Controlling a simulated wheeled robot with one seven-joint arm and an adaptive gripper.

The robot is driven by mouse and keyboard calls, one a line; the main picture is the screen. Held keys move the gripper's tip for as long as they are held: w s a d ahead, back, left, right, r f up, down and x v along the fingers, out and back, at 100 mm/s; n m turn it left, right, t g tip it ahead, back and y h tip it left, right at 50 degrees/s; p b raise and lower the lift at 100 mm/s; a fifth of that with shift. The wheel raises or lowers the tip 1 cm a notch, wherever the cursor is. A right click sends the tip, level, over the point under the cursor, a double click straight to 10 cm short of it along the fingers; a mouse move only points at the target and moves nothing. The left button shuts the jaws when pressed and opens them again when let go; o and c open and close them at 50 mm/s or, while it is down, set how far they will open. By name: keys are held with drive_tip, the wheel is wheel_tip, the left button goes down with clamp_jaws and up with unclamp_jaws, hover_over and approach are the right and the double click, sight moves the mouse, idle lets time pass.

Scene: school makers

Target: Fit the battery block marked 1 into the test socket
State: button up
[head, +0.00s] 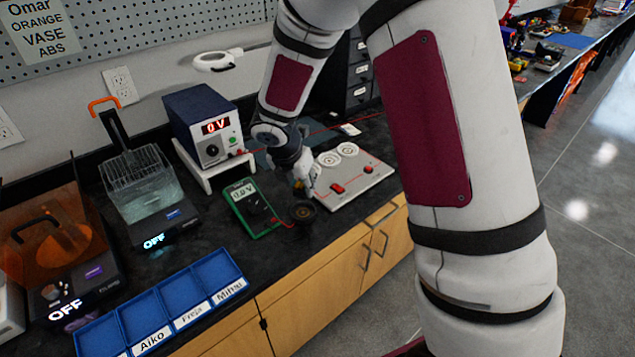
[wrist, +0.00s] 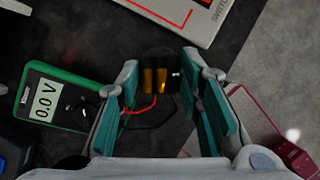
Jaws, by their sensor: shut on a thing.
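My gripper (wrist: 160,90) is shut on a dark block with gold strips (wrist: 155,78), held between the teal finger pads in the wrist view. A small white mark shows at its right side; I cannot read it. The test socket, a dark piece (wrist: 150,112) with red leads, lies beyond and partly behind the block. In the head view the round black socket (head: 303,212) sits near the counter's front edge. My gripper (head: 304,188) is just behind and above it there, and the block cannot be made out. The block looks apart from the socket; the gap is unclear.
The green multimeter (head: 250,205) reads 0.0 V, left of the socket. The white switch board (head: 365,185) lies close on the right. A power supply (head: 203,125) reading 0 V stands behind. Blue name-labelled trays (head: 170,300) line the front left. The counter's front edge is near.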

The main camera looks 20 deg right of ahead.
sight(300, 197)
drive_tip(key=shift+f+b, duration=2.9)
drive_tip(key=shift+b, duration=0.15)
drive_tip(key=shift+f+b, duration=0.35)
drive_tip(key=shift+f, duration=0.25)
drive_tip(key=o, duration=0.9)
drive_tip(key=shift+c, duration=0.2)
drive_tip(key=shift+o, duration=0.2)
drive_tip(key=shift+s+a+r, duration=0.1)
drive_tip(key=shift+r, duration=0.05)
drive_tip(key=p+v, duration=0.9)
drive_tip(key=v, duration=0.1)
drive_tip(key=shift+r+p, duration=0.4)
drive_tip(key=shift+s, duration=0.1)
